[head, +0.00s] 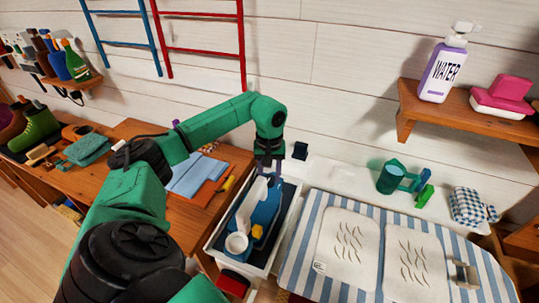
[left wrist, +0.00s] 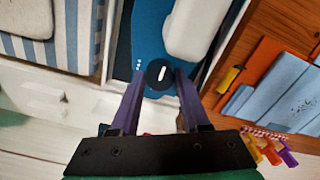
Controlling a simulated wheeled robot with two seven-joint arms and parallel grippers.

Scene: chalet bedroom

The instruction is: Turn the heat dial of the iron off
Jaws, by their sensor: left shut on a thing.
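The iron is blue with a white handle and lies in a white-rimmed tray in the head view; the iron's blue body (head: 268,213) shows below my gripper. In the left wrist view the iron (left wrist: 150,28) fills the top middle. Its heat dial (left wrist: 160,72) is a round black knob with a white mark, pointing roughly up the picture. My left gripper (head: 268,174) reaches down to the iron's far end. In the left wrist view its purple fingers (left wrist: 160,78) are shut on the dial, one on each side. In the head view the dial is hidden. My right gripper is not in view.
The tray (head: 289,226) has raised walls close around the iron. A striped ironing pad (head: 300,262) lies to its right. Blue and orange folders (head: 190,178) lie on the wooden desk to its left.

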